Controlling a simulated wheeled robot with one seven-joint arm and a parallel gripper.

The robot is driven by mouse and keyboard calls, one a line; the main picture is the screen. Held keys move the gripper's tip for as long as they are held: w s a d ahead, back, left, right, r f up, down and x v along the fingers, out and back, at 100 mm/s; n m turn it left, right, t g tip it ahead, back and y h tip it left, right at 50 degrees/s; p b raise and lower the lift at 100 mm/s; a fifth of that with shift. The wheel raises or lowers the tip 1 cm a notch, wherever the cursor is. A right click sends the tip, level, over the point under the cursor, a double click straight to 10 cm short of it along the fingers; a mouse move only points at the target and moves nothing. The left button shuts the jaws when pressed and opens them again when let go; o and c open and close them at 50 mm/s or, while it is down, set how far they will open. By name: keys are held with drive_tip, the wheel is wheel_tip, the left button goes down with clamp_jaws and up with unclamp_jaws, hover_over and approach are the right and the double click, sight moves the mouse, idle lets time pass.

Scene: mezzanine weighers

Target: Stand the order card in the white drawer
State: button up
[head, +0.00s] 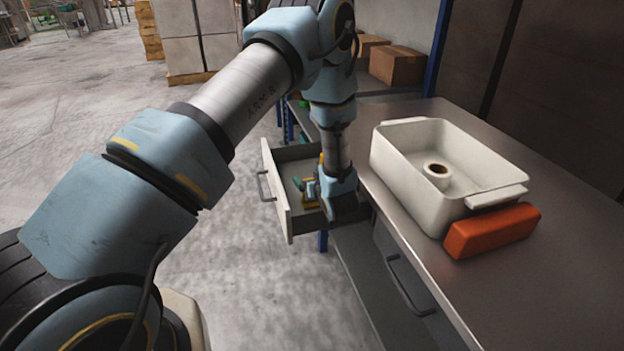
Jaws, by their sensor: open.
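The white drawer (275,192) is pulled open from the bench, with its pale front panel and dark handle facing left. Small yellow and green items (307,196) show inside it, partly behind my arm. My gripper (342,208) points down at the drawer's right side, close to the bench edge. It is open, but its fingertips are small and dark, and I cannot tell whether they touch anything. I cannot make out the order card in this view; my arm hides part of the drawer.
A cream tub (405,172) holding a small cup (437,172) stands on the grey bench (570,290). An orange block (492,231) lies against its near end. Cardboard boxes (397,65) sit behind. A closed drawer handle (408,285) projects below the bench edge.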

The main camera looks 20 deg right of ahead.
drive_tip(key=b+v, duration=0.2)
drive_tip(key=v, duration=1)
drive_tip(key=w+a+r+g+h, duration=0.1)
drive_tip(key=w+a+r+g, duration=0.25)
drive_tip(key=a, duration=0.35)
drive_tip(key=w+a+r+g, duration=0.3)
drive_tip(key=w+a+r, duration=0.1)
drive_tip(key=a, duration=0.3)
drive_tip(key=s+a+r+g, duration=0.1)
drive_tip(key=s+a+r, duration=0.1)
drive_tip(key=s+a, duration=0.2)
drive_tip(key=s+a+r+g+y, duration=0.1)
drive_tip(key=s+a, duration=0.3)
drive_tip(key=a, duration=0.6)
drive_tip(key=s+a+r+g+y, duration=0.1)
drive_tip(key=s+a+r+g, duration=0.1)
drive_tip(key=a, duration=0.6)
drive_tip(key=shift+s+r+g, duration=0.35)
drive_tip(key=shift+s+g, duration=0.3)
drive_tip(key=shift+s, duration=0.25)
